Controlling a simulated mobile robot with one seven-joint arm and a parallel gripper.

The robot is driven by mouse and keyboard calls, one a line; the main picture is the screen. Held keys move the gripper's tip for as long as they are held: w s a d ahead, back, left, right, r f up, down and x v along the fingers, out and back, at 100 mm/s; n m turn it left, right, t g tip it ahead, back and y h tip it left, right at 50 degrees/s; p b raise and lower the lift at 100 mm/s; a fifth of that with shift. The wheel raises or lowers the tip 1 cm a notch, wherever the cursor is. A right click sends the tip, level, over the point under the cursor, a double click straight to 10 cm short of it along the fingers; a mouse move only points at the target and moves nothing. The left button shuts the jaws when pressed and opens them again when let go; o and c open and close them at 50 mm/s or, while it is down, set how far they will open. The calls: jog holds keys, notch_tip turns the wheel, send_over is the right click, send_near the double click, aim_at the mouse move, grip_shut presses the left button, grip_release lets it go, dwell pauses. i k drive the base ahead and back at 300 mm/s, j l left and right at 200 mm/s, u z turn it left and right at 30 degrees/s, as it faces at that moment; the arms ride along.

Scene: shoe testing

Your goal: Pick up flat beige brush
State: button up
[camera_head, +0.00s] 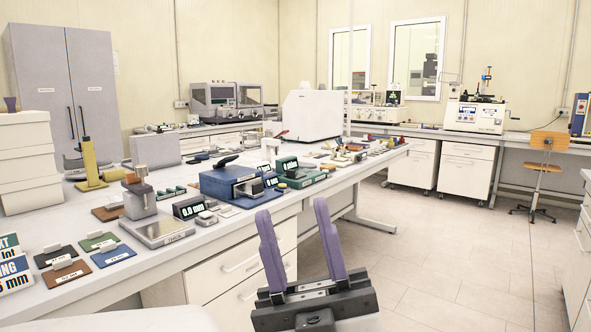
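My gripper (293,207) is in the lower middle of the head view, with its two purple fingers pointing up and spread apart. It is open, with nothing between the fingers. It stands in front of the long white table (225,235), over the aisle side near the drawers. I cannot pick out the flat beige brush for certain. Several small tan and coloured items lie at the table's far right end, too small to tell apart.
A blue device (230,182), a green device (300,175), a scale (157,229) and coloured swatches (113,255) crowd the near table. A large white box (312,115) stands farther back. Drawers (240,263) lie under the edge. The floor (440,260) at right is clear up to a chair (546,170).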

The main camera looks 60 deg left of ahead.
aim_at(331, 167)
jog(key=u, duration=1.6)
jog(key=i+l, duration=0.15)
jog(key=i, duration=0.4)
jog(key=i+l+u, duration=0.1)
jog(key=i, duration=0.4)
jog(key=i+l, duration=0.15)
jog(key=i, duration=0.4)
jog(key=i+l+u, duration=0.1)
jog(key=i, duration=0.4)
jog(key=i+l, duration=0.1)
jog(key=i, duration=0.6)
jog(key=i+l, duration=0.15)
jog(key=i, duration=0.6)
